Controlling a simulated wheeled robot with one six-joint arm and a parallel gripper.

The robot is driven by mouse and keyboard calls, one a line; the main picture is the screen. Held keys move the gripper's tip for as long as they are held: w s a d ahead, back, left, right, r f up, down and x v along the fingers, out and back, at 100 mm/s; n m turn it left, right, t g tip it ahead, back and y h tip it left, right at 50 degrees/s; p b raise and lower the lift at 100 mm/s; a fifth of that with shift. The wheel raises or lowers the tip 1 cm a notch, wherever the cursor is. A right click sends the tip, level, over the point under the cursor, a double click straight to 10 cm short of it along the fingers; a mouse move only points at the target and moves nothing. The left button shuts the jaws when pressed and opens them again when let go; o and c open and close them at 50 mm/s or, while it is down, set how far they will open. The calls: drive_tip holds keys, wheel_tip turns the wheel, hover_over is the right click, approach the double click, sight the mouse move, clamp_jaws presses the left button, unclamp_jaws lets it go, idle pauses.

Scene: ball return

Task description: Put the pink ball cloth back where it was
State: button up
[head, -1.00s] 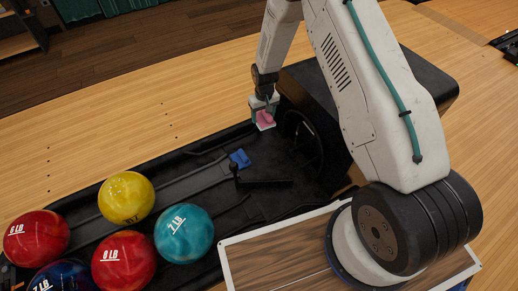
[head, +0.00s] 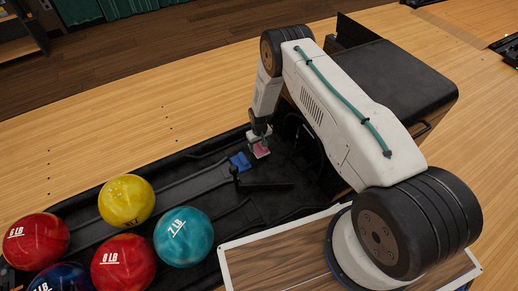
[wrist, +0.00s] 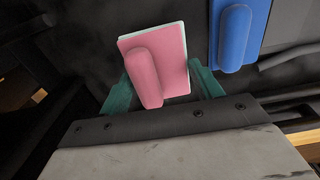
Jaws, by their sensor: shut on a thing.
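The pink ball cloth (wrist: 170,60) is a flat pad with a raised grip along it, seen close up in the wrist view. It also shows small in the head view (head: 261,150). My gripper (wrist: 155,88) has teal fingers, one on each side of the cloth, and is shut on it. In the head view my gripper (head: 259,136) points down over the black ball return (head: 200,160), near its right end. Whether the cloth touches the surface below cannot be told. A blue cloth (wrist: 235,35) of like shape lies just to the right in the wrist view, and left of the pink one in the head view (head: 240,162).
Several bowling balls sit at the left of the return, including a yellow one (head: 126,201) and a teal one (head: 184,237). A black post with a bar (head: 262,186) stands near the blue cloth. A dark raised housing (head: 385,85) is behind my arm.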

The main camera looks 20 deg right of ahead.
sight(259, 148)
drive_tip(key=shift+f, duration=1.4)
drive_tip(key=shift+f, duration=0.1)
drive_tip(key=o, duration=0.9)
